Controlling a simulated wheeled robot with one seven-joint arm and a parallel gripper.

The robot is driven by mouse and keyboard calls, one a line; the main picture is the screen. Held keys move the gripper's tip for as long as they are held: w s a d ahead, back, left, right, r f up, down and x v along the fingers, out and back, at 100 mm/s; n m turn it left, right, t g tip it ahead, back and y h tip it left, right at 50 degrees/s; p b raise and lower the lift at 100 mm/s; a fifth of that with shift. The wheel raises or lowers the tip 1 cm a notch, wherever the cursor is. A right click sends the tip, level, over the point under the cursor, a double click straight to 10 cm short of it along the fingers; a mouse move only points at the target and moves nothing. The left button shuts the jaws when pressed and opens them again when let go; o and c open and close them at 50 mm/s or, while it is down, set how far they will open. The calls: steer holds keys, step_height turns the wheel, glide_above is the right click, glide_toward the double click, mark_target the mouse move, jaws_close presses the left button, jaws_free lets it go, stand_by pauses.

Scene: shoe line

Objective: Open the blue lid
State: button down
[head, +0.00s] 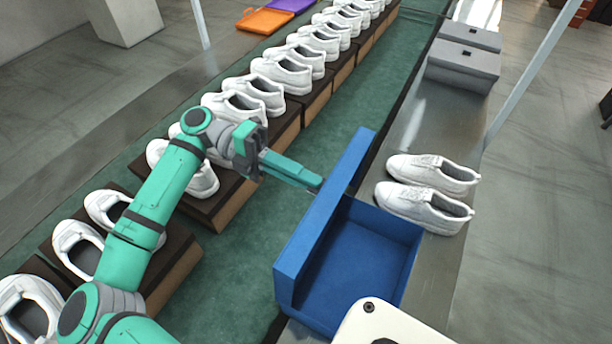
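The blue box (350,264) sits on the metal ledge at lower centre, and its inside looks empty. Its blue lid (328,212) stands raised, close to upright, along the box's left side. My gripper (312,182) reaches in from the left, and its fingers end at the lid's outer left face. I cannot tell if they touch it. The fingers look close together, but the tips are partly hidden at the lid, so their opening is unclear.
A pair of white shoes (429,190) lies on the metal ledge right of the box. Grey boxes (463,66) stand farther back. White shoes on dark stands (255,95) line the green conveyor (228,262) at left. A white rounded surface (385,325) is in front of the box.

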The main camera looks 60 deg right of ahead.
steer(key=c, duration=1.9)
jaws_free()
steer(key=shift+c, duration=0.2)
steer(key=shift+w, duration=0.1)
steer(key=w, duration=1)
steer(key=shift+w+a+r, duration=0.3)
steer(key=shift+a+r, duration=0.1)
steer(key=shift+a, duration=0.05)
steer(key=shift+s, duration=0.1)
